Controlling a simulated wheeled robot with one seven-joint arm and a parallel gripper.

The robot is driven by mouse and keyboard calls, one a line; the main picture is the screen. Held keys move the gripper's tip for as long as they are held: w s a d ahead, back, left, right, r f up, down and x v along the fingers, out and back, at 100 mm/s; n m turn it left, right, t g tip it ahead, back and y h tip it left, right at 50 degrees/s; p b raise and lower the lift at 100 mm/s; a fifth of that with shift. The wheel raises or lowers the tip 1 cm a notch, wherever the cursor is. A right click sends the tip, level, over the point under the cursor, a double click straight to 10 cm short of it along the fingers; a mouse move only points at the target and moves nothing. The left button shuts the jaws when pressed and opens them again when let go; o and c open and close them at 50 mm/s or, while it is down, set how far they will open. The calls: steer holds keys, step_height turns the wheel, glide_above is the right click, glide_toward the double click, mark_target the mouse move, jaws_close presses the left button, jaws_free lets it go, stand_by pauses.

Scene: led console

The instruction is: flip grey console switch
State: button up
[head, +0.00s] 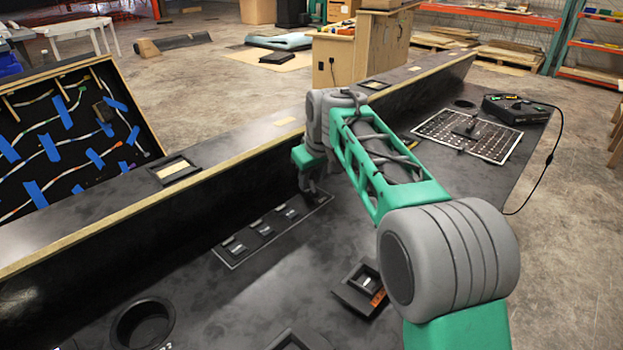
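A row of dark switches sits in a thin light-outlined strip (232,263) on the black console (215,310), at the foot of its raised back wall. Three switches show: the left one (235,246), the middle one (263,228) and the right one (288,212). I cannot tell which one the task calls grey. My gripper (313,192) points down at the right end of the strip, at or just above the surface. It partly hides that end, so any switch under it and any contact cannot be made out. Its fingers are too small to tell open from shut.
A square black fitting with an orange label (363,288) lies near my arm. A round recess (142,325) is at the front left. A grid panel (468,133) and a black box with a cable (516,108) are at the right. The raised wall (120,215) bounds the far side.

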jaws_close()
stand_by(0.3)
steer(key=shift+d+f+b, duration=0.15)
steer(key=shift+b, duration=0.35)
steer(key=b, duration=0.1)
steer(key=t+y+b, duration=0.1)
steer(key=b, duration=0.1)
steer(key=shift+s+d+f, duration=0.15)
steer(key=shift+s+d, duration=0.15)
steer(key=t+y+b, duration=0.1)
steer(key=t+b, duration=0.1)
steer(key=b, duration=0.1)
steer(key=s+d+y+b, duration=0.1)
steer(key=b, duration=0.1)
steer(key=shift+f+m+t+y, duration=0.25)
steer(key=shift+m+t+y, duration=0.05)
steer(key=shift+t, duration=0.1)
steer(key=b, duration=0.2)
steer(key=t+y+b, duration=0.1)
steer(key=b, duration=0.1)
steer(key=shift+s+d+f+t, duration=0.1)
steer(key=shift+s+d+t, duration=0.15)
steer(key=shift+s+t, duration=0.1)
steer(key=y+b, duration=0.1)
steer(key=t+b, duration=0.1)
steer(key=b, duration=0.1)
steer(key=shift+s+d+m+t+y, duration=0.25)
steer(key=shift+m+y, duration=0.05)
steer(key=shift+y, duration=0.1)
steer(key=shift+b, duration=0.3)
